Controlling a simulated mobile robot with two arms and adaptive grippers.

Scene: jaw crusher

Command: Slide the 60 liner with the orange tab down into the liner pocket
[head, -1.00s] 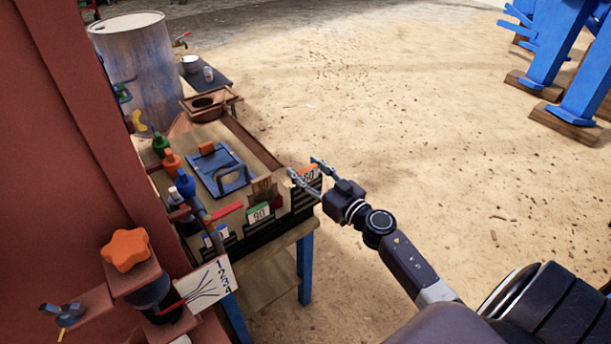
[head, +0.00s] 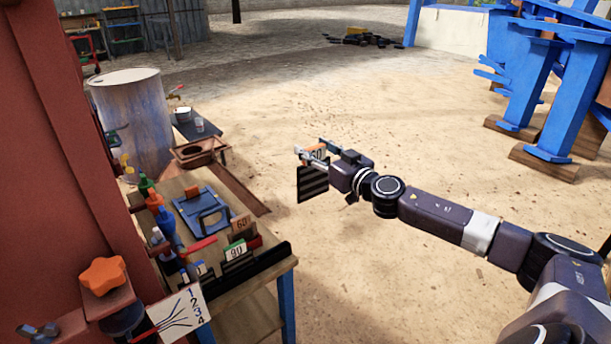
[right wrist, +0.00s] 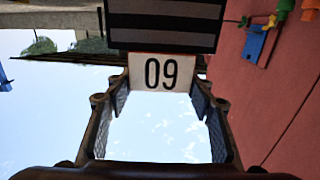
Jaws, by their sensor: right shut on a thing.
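The 60 liner (head: 312,184) is a dark plate with pale stripes, hanging upright in the air to the right of the wooden bench. A bit of its orange tab shows between the fingers of my right gripper (head: 311,149), which is shut on the liner's top end. In the right wrist view, the striped liner (right wrist: 165,24) and its white label, reading 60 upside down, sit at the fingertips of the gripper (right wrist: 160,84). I cannot make out the liner pocket. My left gripper is not in view.
A blue plate with a handle (head: 203,211) lies behind. The red machine (head: 60,150) fills the left.

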